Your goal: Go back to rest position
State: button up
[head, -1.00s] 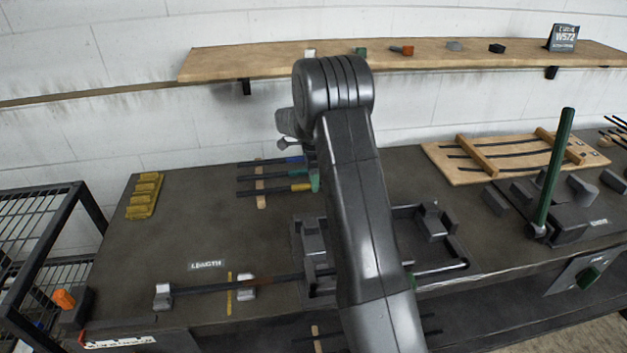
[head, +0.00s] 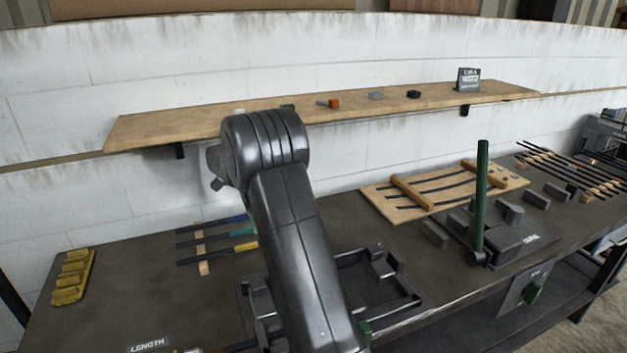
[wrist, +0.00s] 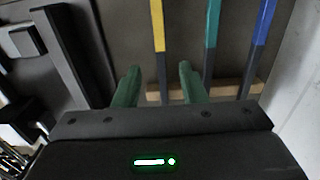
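My gripper (wrist: 158,67) shows in the wrist view with its two green fingers spread apart. Nothing is gripped between them. In that view a rod with a yellow end (wrist: 158,28) passes behind the gap, and teal-ended (wrist: 213,25) and blue-ended (wrist: 264,25) rods lie to its right. These rods rest across a wooden strip (wrist: 235,87). In the head view my arm is bent and raised over the bench, and its links hide my fingers. The rods show left of my arm, blue (head: 236,218), teal (head: 240,231) and yellow (head: 245,247).
A dark bench (head: 120,310) carries a yellow rack (head: 72,278), a black metal frame (head: 405,300), an upright green lever (head: 481,200) and a wooden board with dark strips (head: 380,198). A wall shelf (head: 180,126) with small blocks is behind my arm. Open bench lies left of the rods.

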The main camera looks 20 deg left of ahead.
notch_tip(320, 180, down, 7)
jog(key=shift+r+p, duration=0.1)
jog(key=shift+p, duration=0.45)
jog(key=shift+r, duration=0.3)
jog(key=shift+r, duration=0.1)
